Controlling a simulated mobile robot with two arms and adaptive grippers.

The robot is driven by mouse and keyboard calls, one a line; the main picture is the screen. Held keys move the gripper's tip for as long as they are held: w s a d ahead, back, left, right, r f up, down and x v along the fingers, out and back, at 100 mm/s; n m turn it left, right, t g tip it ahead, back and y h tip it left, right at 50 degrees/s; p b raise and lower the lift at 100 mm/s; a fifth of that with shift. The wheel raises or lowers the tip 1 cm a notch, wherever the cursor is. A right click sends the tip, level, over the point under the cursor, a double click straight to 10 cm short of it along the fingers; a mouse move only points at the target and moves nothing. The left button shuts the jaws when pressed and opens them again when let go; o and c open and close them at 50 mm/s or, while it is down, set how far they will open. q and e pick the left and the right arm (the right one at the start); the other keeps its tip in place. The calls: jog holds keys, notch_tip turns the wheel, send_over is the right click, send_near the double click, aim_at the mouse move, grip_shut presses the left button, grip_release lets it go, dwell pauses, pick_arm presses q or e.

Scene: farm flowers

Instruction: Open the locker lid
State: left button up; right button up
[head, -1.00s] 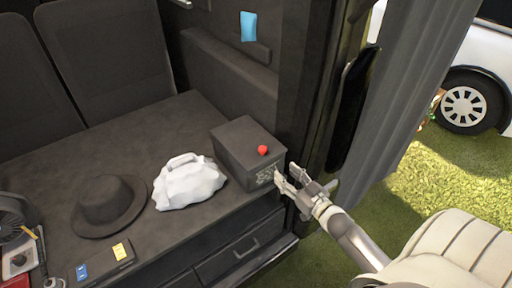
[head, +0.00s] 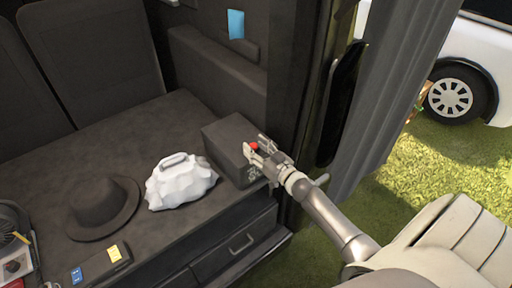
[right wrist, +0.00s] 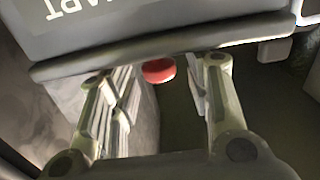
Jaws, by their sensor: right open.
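The locker is a dark box (head: 226,141) on the dark bench top in the head view, with its lid down. A small red knob (head: 254,146) sits on the lid, partly hidden by my right gripper (head: 257,150). My right gripper is open, with its fingers at the lid's right side around the knob. In the right wrist view the red knob (right wrist: 158,70) shows between the two open fingers (right wrist: 155,90), nearer their tips. I cannot tell whether the fingers touch it. My left gripper is not in view.
A white bag (head: 181,183) and a dark hat (head: 104,206) lie on the bench top (head: 130,145) left of the locker. A drawer (head: 238,246) is below. A dark door post (head: 303,90) and grey curtain (head: 385,90) stand close on the right.

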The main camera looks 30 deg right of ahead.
jog(key=shift+w, duration=0.1)
jog(key=shift+c, duration=0.4)
grip_shut()
jog(key=shift+r, duration=0.1)
